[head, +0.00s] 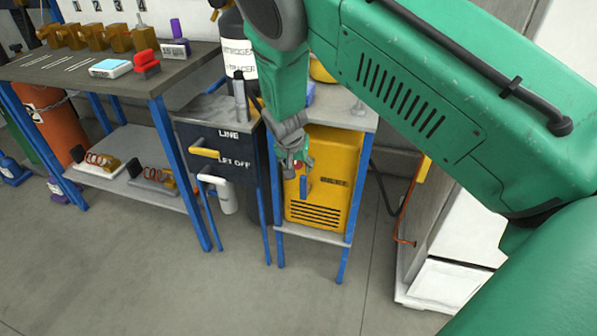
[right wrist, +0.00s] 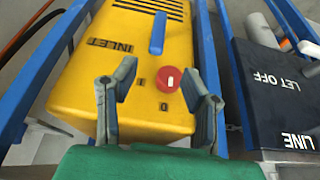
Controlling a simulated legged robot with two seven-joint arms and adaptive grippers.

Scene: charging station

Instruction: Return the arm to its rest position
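My right arm (head: 410,90) is green and reaches from the right edge across the head view. Its gripper (head: 293,165) hangs in front of the yellow unit (head: 335,165). In the right wrist view the two fingers of the gripper (right wrist: 157,70) are spread apart with nothing held between them. The yellow unit (right wrist: 130,50) fills the middle there, with a red knob (right wrist: 166,98) seen between the fingers and a blue handle (right wrist: 157,34) beyond it. Whether a finger touches the knob is unclear. My left gripper is out of view.
A dark panel (head: 230,150) marked LINE and LET OFF stands just left of the yellow unit. A workbench (head: 110,75) with a blue frame holds several parts at the left. A white cabinet (head: 460,225) stands at right. The front floor is clear.

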